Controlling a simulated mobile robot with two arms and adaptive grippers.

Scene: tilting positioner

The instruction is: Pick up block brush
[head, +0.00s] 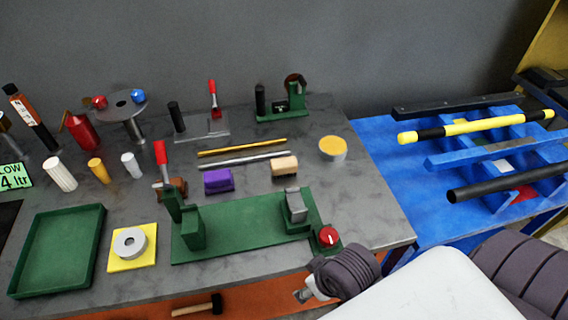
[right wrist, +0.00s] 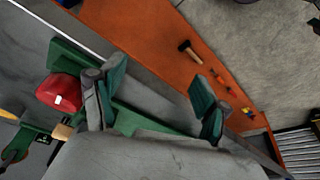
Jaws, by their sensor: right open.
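A small tan block (head: 285,166), which looks like the block brush, lies on the grey bench behind the green clamping fixture (head: 250,228). Its bristles cannot be made out. A purple block (head: 218,181) lies to its left. My right gripper (head: 305,294) is low at the bench's front edge, in front of the fixture and apart from both blocks. In the right wrist view its two green-padded fingers (right wrist: 158,90) are spread with nothing between them. A tan piece (right wrist: 62,132) beside the red knob there may be the same block. My left gripper is not in view.
The fixture with its red knob (head: 328,237) stands between my right gripper and the tan block. Gold and steel rods (head: 242,148) lie behind the blocks, and a yellow-topped round tin (head: 332,148) stands to the right. A mallet (head: 197,306) lies on the orange surface below.

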